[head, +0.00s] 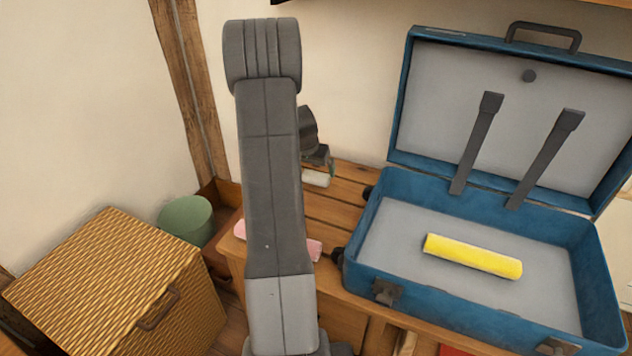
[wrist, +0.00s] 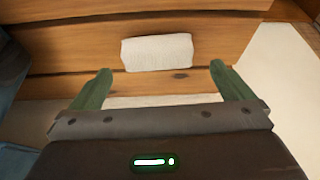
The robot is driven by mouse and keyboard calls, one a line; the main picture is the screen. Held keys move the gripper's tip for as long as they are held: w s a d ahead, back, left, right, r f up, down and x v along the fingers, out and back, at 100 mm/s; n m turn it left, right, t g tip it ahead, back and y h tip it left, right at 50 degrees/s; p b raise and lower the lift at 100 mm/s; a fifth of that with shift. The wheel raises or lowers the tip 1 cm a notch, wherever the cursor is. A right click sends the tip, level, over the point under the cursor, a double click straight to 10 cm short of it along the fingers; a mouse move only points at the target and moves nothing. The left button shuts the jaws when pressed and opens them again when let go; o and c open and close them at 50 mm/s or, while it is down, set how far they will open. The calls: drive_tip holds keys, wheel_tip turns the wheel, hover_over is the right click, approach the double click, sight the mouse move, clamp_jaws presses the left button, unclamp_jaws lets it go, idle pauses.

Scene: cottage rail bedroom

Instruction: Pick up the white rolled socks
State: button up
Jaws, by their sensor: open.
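The white rolled socks (wrist: 157,52) lie on a wooden slatted surface in the wrist view, just beyond my fingertips and between their lines. My gripper (wrist: 160,80) is open and empty, with its two green fingers spread on either side. In the head view the white rolled socks (head: 316,178) show as a small pale roll on the wooden bench (head: 350,190), right of my arm. My gripper (head: 325,168) is small there and mostly hidden behind my arm, close to the socks.
An open blue suitcase (head: 470,318) stands on the bench at the right, with a yellow roll (head: 472,256) inside. A pink item (head: 314,249) is partly hidden by my arm. A wicker box (head: 120,285) and green bin (head: 185,220) stand at the left.

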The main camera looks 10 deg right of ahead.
sight(315, 175)
drive_tip(key=x, duration=0.1)
drive_tip(key=b+x, duration=0.1)
drive_tip(key=x, duration=0.1)
drive_tip(key=s+b+x, duration=0.1)
drive_tip(key=x, duration=0.1)
drive_tip(key=shift+w+f, duration=0.1)
drive_tip(key=shift+f, duration=0.25)
drive_tip(key=c, duration=1)
